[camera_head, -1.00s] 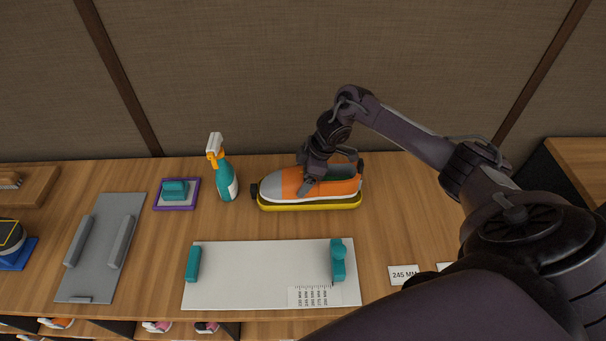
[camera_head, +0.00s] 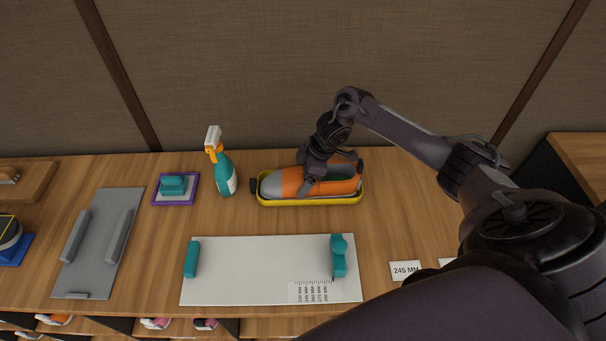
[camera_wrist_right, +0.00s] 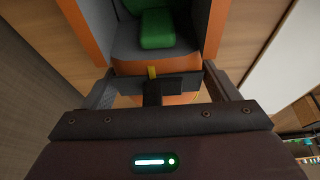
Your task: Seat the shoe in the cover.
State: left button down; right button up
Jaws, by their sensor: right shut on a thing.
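The orange and grey shoe (camera_head: 291,182) sits down inside the yellow cover (camera_head: 308,202), its toe to the left and its opening to the right. The cover's rim shows around the shoe's lower edge. My right gripper (camera_head: 326,177) is shut on the shoe across its middle. In the right wrist view, the fingers (camera_wrist_right: 159,85) lie on either side of an orange part of the shoe (camera_wrist_right: 158,66), with a green piece in the dark opening beyond. The shoe's underside is hidden by the cover. My left gripper is not in view.
A teal spray bottle (camera_head: 223,172) stands left of the cover, beside a purple-edged tray (camera_head: 158,198) with a teal block. A white measuring board (camera_head: 262,272) lies in front. A grey board (camera_head: 100,240) lies at left, and a 245 MM card (camera_head: 405,271) at right.

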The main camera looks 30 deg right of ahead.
jog(key=shift+f, duration=0.25)
jog(key=o, duration=1.2)
jog(key=shift+b+v, duration=0.75)
jog(key=shift+v, duration=3.15)
